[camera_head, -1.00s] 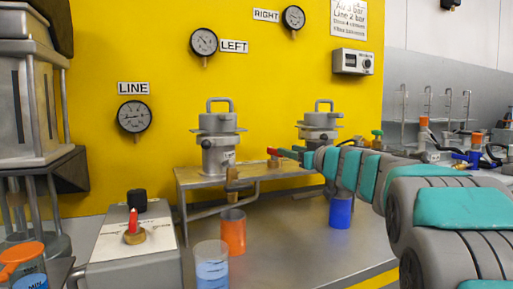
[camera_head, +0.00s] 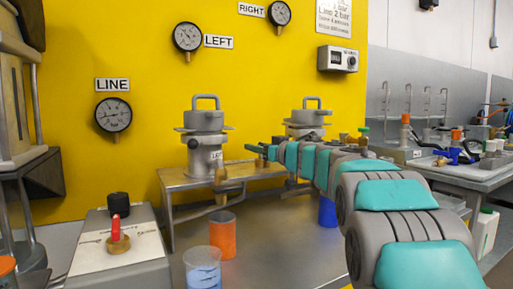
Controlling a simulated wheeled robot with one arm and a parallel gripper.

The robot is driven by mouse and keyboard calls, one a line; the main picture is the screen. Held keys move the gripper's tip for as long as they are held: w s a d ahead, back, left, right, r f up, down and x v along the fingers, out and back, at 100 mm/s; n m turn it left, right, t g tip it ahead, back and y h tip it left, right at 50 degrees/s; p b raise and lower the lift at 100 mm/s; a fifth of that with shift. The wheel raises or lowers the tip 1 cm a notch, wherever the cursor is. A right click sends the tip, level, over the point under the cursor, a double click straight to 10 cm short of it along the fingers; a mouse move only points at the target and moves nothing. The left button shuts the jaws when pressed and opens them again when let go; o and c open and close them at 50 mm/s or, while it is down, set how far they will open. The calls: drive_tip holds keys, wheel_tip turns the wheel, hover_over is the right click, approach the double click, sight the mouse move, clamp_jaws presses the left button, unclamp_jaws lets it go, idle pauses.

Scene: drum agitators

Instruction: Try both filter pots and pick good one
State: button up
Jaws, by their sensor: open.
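The left filter pot (camera_head: 204,125), a grey metal pot with a top handle, stands on a metal bench stand (camera_head: 180,183). A brass outlet valve (camera_head: 221,183) shows at its front, above an orange cup (camera_head: 222,238). The right filter pot (camera_head: 308,117) stands further back; my arm hides its lower part. A blue cup (camera_head: 327,212) stands below it, partly behind my arm. My gripper (camera_head: 251,149) reaches in from the right and appears small, just right of the left pot. It is open; whether it touches anything is unclear.
The LINE (camera_head: 113,114), LEFT (camera_head: 187,37) and RIGHT (camera_head: 279,13) gauges hang on the yellow wall. A red-handled valve (camera_head: 118,237) tops a grey box at front left. A beaker (camera_head: 202,270) with blue liquid stands at the front. The bench between beaker and arm is clear.

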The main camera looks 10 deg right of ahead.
drive_tip(key=shift+w+a+r, duration=0.1)
drive_tip(key=shift+w+a, duration=0.1)
drive_tip(key=shift+w, duration=0.1)
clamp_jaws()
idle(0.5)
